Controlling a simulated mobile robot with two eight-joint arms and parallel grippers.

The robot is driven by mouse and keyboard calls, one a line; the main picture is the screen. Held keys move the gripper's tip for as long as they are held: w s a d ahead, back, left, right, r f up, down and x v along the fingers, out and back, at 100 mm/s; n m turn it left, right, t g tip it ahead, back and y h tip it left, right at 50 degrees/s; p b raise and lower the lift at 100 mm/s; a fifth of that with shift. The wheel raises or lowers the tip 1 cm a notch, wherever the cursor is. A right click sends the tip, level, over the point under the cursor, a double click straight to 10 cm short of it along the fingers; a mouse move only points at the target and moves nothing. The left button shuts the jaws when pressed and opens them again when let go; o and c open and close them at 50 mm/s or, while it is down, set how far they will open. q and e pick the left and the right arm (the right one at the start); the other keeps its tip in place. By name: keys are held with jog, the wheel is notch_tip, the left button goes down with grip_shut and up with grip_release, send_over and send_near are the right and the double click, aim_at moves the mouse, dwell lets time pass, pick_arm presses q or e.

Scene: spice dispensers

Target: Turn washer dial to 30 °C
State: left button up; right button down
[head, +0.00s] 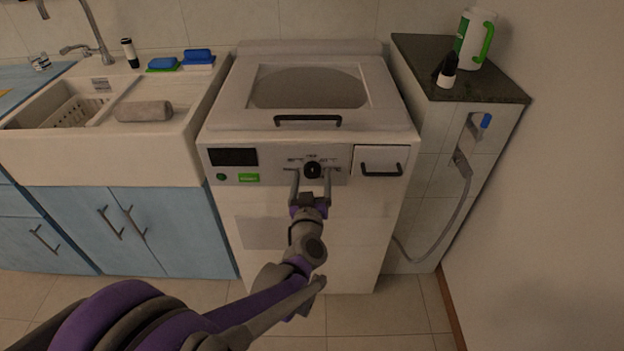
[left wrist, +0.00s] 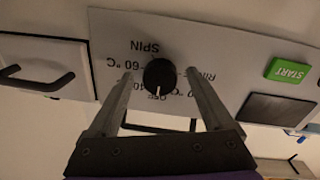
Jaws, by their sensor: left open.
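The washer (head: 300,225) stands in the middle of the head view, with a round black dial (head: 312,170) on its front panel. The dial also shows in the left wrist view (left wrist: 159,74), where the panel appears upside down. Its white mark points to the OFF label. SPIN, 60 °C and RINSE labels stand around it; some temperature labels are partly hidden by the fingers. My left gripper (head: 311,175) is open, with one finger on each side of the dial and visible gaps between; I cannot tell how far the tips reach along it. My right gripper is not in view.
A detergent drawer with a black handle (head: 381,169) is right of the dial. A green START button (head: 249,178) and dark display (head: 233,157) are to the left. The lid handle (head: 308,120) juts out above. A sink (head: 160,150) stands left.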

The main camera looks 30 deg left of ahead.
pick_arm(q)
grip_shut()
dwell(0.4)
jog(key=shift+n, duration=0.3)
jog(key=n, duration=0.4)
jog(key=shift+d+n+p, duration=0.1)
jog(key=shift+n+p, duration=0.2)
jog(key=shift+n+y, duration=0.3)
jog(key=shift+n, duration=2)
jog(key=shift+p, duration=0.3)
grip_release()
